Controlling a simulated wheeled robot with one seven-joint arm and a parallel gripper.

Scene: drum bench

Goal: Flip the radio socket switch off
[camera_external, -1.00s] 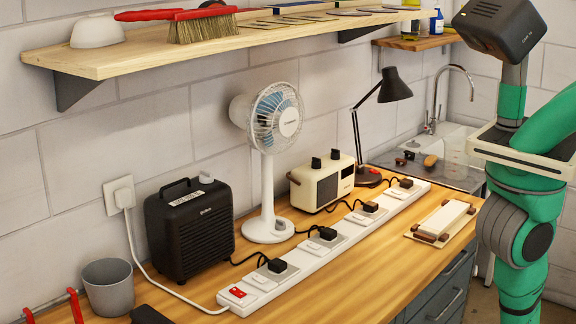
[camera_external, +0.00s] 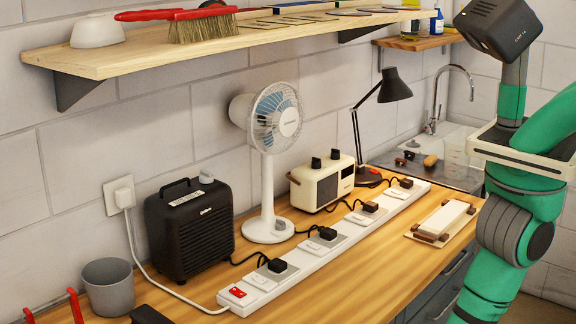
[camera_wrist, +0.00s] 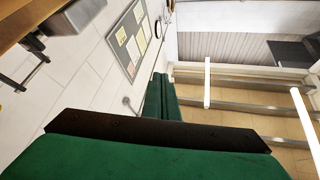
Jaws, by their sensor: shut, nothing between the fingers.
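The cream radio (camera_external: 322,183) stands on the bench between the fan and the lamp. The long white socket strip (camera_external: 208,315) runs along the bench in front of it. The black plug (camera_external: 370,207) in front of the radio appears to be the radio's, with a small white switch (camera_external: 359,218) beside it. The switch's position is too small to tell. My gripper (camera_wrist: 160,92) shows in the wrist view as two dark green fingers together, with nothing between them. It points toward a wall and a ceiling-like area, away from the strip. It cannot be made out in the external view.
A black heater (camera_external: 190,230), a white fan (camera_external: 268,190) and a black desk lamp (camera_external: 394,88) stand along the wall. A wooden shelf (camera_external: 150,62) overhangs the bench. A small tray with a pale block (camera_external: 441,217) lies right of the strip.

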